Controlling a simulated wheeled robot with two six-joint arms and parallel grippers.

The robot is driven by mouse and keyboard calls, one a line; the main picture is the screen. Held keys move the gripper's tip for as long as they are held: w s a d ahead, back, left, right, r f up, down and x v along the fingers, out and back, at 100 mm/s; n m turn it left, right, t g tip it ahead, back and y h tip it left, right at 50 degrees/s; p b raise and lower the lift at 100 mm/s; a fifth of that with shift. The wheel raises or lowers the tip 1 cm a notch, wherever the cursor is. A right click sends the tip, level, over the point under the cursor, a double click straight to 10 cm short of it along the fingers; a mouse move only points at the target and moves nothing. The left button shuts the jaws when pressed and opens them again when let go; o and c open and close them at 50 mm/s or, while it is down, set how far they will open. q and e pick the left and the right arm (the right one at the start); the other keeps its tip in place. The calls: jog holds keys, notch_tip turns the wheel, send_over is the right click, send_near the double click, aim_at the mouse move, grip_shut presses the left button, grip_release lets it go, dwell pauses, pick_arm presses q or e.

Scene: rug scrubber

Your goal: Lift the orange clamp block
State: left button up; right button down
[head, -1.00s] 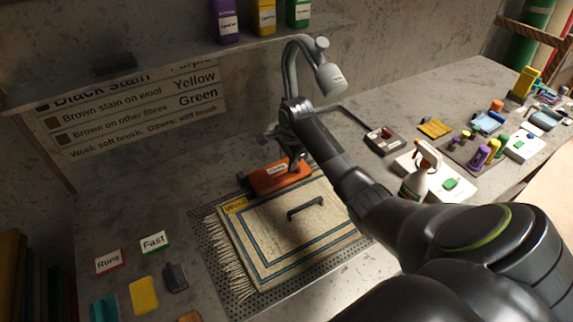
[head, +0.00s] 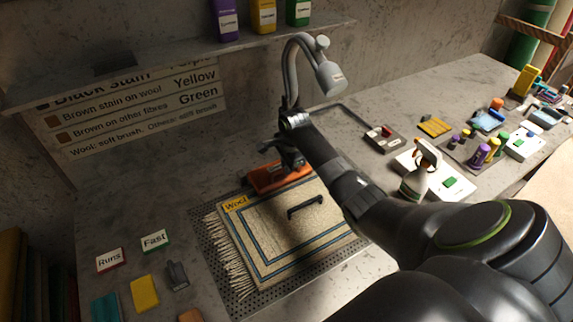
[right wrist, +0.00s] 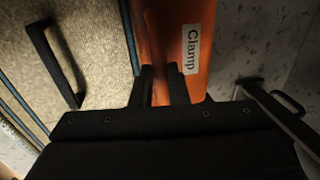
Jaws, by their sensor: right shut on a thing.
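The orange clamp block (head: 265,179) lies along the back edge of the rug, beside the yellow Wool label. It also fills the upper middle of the right wrist view (right wrist: 160,40), where its white Clamp label shows. My right gripper (head: 291,164) reaches down onto the block from above. In the right wrist view its two dark fingers (right wrist: 162,84) are shut on a part of the block. The block's underside is hidden, so I cannot tell whether it is clear of the rug. My left gripper is not in view.
The cream rug (head: 270,256) with a black handle (head: 305,207) lies on a perforated grey tray (head: 208,236). A grey tap (head: 325,75) rises behind my right arm. A spray bottle (head: 418,172) stands on the right. Runs and Fast cards (head: 155,240) stand on the left.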

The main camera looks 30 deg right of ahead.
aim_at(278, 168)
jog(key=shift+w+r+g, duration=0.3)
jog(key=shift+g, duration=0.1)
dwell(0.4)
jog(key=shift+w+r+g, duration=0.4)
jog(key=shift+w+d+r+g, duration=0.1)
jog(key=shift+w+r+g, duration=0.2)
jog(key=shift+w+g, duration=0.35)
jog(key=shift+w+r, duration=0.3)
jog(key=shift+r, duration=0.05)
jog(key=shift+w+r+b, duration=0.3)
jog(key=shift+w+b, duration=0.65)
jog(key=shift+b, duration=0.35)
